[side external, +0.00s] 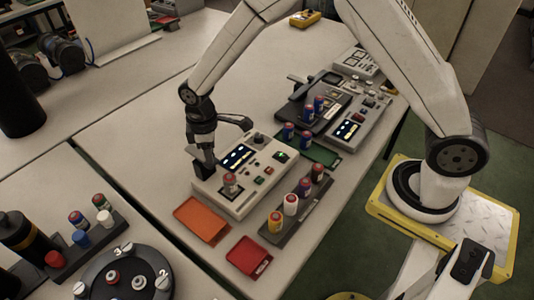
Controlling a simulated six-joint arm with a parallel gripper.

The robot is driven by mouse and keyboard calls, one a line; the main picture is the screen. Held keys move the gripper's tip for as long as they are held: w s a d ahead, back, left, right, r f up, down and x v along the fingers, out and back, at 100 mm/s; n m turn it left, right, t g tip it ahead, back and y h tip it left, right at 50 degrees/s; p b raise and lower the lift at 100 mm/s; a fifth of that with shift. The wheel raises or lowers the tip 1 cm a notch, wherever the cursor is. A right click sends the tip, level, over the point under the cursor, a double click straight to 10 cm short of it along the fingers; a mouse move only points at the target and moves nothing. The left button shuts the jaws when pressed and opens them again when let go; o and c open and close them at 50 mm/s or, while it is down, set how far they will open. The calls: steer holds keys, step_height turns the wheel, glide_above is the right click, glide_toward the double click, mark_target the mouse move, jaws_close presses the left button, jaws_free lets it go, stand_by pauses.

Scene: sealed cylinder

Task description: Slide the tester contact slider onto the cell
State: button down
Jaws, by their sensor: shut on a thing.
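The tester (262,193) is a light grey box with a lit dark display, a knob and several small buttons. A cell (230,183) with a red top stands upright at its front left part. My gripper (206,166) points down at the tester's left edge, behind and left of the cell. It is shut on a small dark part, which I take to be the contact slider; the fingers hide most of it. The slider looks apart from the cell, but the exact gap is too small to tell.
An orange tray (202,219) and a red tray (248,257) lie in front of the tester. A dark rack (296,216) with several upright cells stands to the right. A second device (361,125) stands behind. A round dark carousel (128,277) is at the front left.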

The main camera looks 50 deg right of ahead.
steer(key=shift+s, duration=3.2)
steer(key=shift+c, duration=2.1)
jaws_free()
steer(key=shift+s, duration=0.1)
step_height(320, 180, up, 8)
steer(key=shift+d, duration=0.1)
